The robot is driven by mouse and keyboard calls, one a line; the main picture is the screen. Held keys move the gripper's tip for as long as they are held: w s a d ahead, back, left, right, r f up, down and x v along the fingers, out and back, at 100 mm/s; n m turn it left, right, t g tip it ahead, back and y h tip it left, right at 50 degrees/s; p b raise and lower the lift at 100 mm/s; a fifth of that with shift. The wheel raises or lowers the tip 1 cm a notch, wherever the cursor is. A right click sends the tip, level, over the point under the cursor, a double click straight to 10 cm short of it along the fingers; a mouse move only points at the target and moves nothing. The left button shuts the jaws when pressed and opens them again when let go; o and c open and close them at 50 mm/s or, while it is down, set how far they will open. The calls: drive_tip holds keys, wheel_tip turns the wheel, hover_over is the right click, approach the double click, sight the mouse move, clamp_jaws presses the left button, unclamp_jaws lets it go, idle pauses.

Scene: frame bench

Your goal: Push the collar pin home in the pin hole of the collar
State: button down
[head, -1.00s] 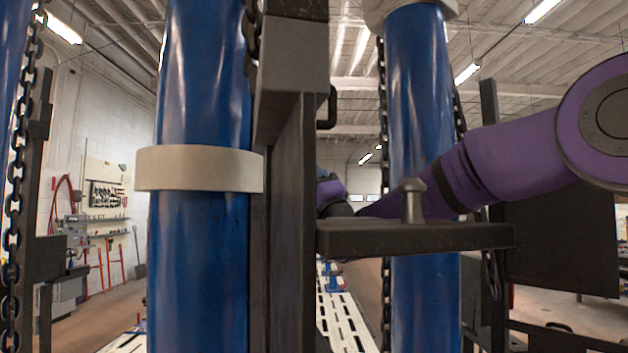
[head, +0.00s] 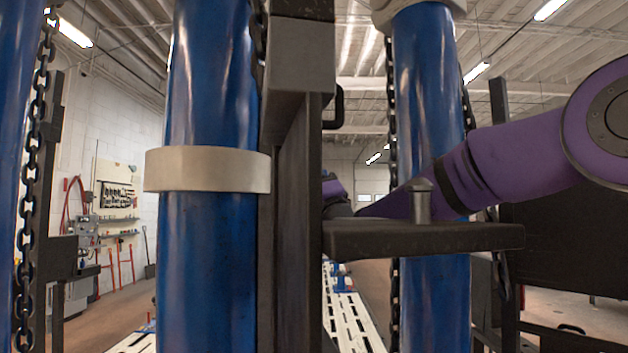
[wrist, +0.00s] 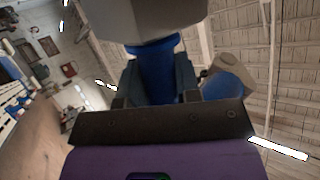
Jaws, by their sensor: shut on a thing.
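The collar (head: 207,169) is a pale grey band around the left blue column in the head view. Its pin hole does not show. How deep the pin sits is hidden. In the head view my gripper is hidden behind the dark post; only my purple arm shows.
A dark post (head: 295,190) stands right of the collar and blocks the head view. A dark shelf (head: 430,238) juts right from it, with a grey headed peg (head: 421,203) upright on it. A second blue column (head: 430,100) and hanging chains (head: 28,200) stand nearby.

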drive_tip(key=shift+s+a, duration=0.1)
drive_tip(key=shift+a, duration=0.1)
drive_tip(key=c, duration=0.7)
unclamp_jaws()
drive_tip(key=shift+c, duration=0.2)
